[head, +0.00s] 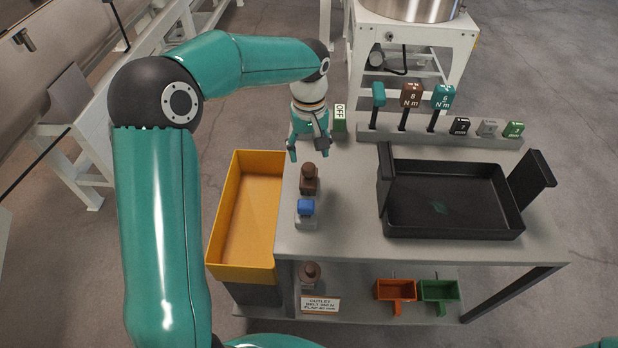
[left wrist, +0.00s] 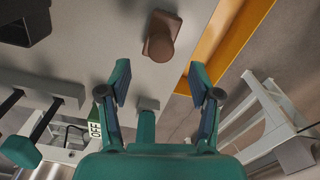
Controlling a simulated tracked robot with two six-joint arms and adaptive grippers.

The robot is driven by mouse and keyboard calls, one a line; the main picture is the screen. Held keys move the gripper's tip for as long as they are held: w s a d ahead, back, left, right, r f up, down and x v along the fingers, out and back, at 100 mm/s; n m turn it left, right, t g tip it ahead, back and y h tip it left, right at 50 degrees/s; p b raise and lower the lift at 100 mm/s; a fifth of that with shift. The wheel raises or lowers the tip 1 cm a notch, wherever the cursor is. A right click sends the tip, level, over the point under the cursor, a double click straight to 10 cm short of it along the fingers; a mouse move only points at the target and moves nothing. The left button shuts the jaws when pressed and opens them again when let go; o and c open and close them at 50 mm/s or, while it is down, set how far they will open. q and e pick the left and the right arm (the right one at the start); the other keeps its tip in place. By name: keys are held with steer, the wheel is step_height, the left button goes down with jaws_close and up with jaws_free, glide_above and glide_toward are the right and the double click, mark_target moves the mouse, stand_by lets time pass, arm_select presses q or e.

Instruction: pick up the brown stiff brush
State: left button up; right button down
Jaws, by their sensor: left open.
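A brown brush-like piece (head: 308,181) with a rounded knob stands near the left edge of the grey table top; I take it for the brown stiff brush. Its bristles do not show. It also shows in the left wrist view (left wrist: 160,40), beyond the fingertips. My left gripper (head: 308,154) is open and empty, pointing down just behind the brown piece and apart from it. In the left wrist view my left gripper (left wrist: 158,75) has its fingers spread, with nothing between them. My right gripper is not in view.
A blue-topped grey piece (head: 306,208) stands close in front. A yellow bin (head: 223,225) adjoins the table's left side. A black tray (head: 453,235) lies right; a tool rack (head: 440,137) stands behind. Another brown-knobbed piece (head: 310,271) is on the lower shelf.

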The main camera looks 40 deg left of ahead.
mark_target(308, 165)
arm_select(q)
steer(key=shift+f+p, duration=0.4)
steer(key=shift+f, duration=3)
jaws_close()
steer(key=shift+r, duration=0.1)
steer(key=shift+r, duration=0.1)
step_height(308, 165, up, 20)
steer(key=shift+p, duration=0.3)
